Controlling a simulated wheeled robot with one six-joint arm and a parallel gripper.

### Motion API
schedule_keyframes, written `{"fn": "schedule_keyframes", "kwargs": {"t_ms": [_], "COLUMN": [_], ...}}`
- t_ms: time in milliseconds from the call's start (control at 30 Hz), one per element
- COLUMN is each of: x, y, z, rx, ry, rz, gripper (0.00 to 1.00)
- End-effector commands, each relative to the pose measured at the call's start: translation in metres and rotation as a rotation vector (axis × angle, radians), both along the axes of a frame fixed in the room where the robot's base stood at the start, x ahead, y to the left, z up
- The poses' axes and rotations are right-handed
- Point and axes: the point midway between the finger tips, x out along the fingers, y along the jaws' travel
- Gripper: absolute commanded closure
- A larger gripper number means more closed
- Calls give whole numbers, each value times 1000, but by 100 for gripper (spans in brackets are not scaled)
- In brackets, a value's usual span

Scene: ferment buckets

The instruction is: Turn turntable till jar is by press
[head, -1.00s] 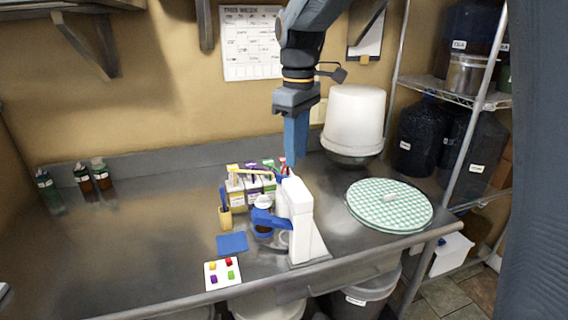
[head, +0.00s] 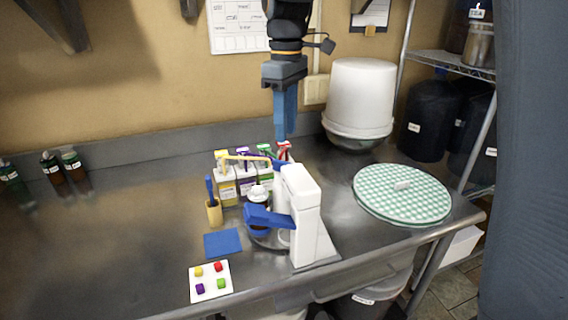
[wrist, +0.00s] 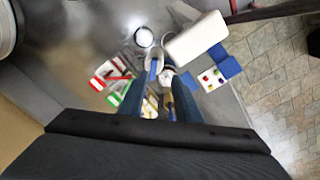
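A white press (head: 304,215) with a blue lever (head: 268,218) stands near the counter's front edge; it also shows in the wrist view (wrist: 196,38). A jar (head: 258,196) with a white lid and dark contents is left of it, partly hidden behind the lever. The grey turntable (head: 258,238) is low beside the press, largely covered.
Several coloured boxes (head: 226,188) stand behind the jar. A yellow cup (head: 214,212) with a blue tool, a blue square (head: 223,243) and a white card (head: 210,281) with coloured cubes lie left. A checkered round board (head: 402,200) and white bucket (head: 360,98) are right. The left counter is mostly clear.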

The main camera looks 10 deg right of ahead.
Motion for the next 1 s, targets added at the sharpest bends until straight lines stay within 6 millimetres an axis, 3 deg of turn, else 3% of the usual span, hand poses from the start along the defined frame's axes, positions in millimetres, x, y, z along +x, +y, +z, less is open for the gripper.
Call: {"fn": "schedule_keyframes", "kwargs": {"t_ms": [33, 200, 367, 700, 1000], "x": [4, 11, 11, 9, 12], "y": [0, 0, 1, 3, 0], "z": [-11, -24, -38, -86, -102], "rx": [0, 1, -1, -2, 0], "ry": [1, 4, 9, 7, 6], "rz": [0, 1, 3, 2, 1], "gripper": [70, 70, 70, 70, 70]}}
